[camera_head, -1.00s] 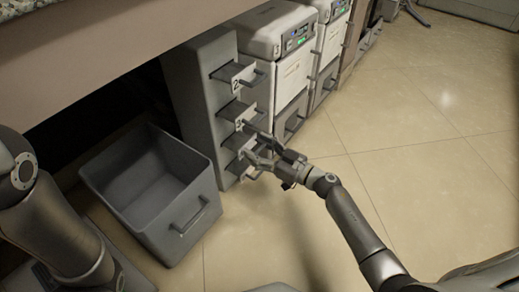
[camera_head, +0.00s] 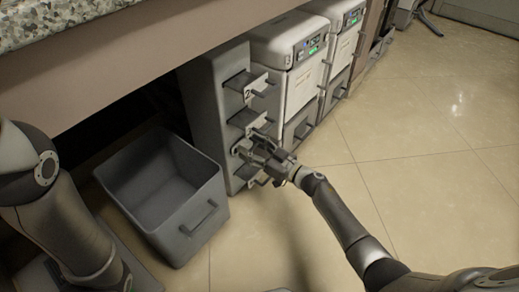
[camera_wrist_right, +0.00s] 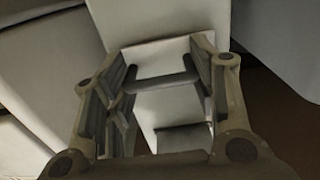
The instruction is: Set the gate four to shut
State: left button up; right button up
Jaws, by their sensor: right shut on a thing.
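The grey gate rack (camera_head: 208,110) stands upright under the counter, with several gates one above another sticking out of its front. Gate two (camera_head: 257,88) is near the top, and another gate (camera_head: 249,119) is below it. My right gripper (camera_head: 260,154) is at the lower gates and hides most of them, so I cannot read the number there. In the right wrist view, a dark bar handle (camera_wrist_right: 160,82) on a white plate (camera_wrist_right: 165,54) sits between the fingers of my right gripper (camera_wrist_right: 160,95), which is shut on it. My left gripper is out of view.
An open grey bin (camera_head: 150,205) stands on the floor left of the rack. White machines (camera_head: 300,85) stand to its right. The speckled counter (camera_head: 60,22) overhangs above. The tiled floor at the right (camera_head: 430,170) is clear.

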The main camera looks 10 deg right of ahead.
jog(key=shift+w+r, duration=0.2)
jog(key=shift+r, duration=0.05)
jog(key=o, duration=1.4)
jog(key=shift+o, duration=0.7)
jog(key=shift+w+a, duration=0.1)
jog(key=shift+a, duration=0.3)
jog(key=shift+s+d+f, duration=0.2)
jog(key=shift+d, duration=0.05)
jog(key=v, duration=1.1)
jog(key=shift+s, duration=0.2)
jog(key=shift+d, duration=0.2)
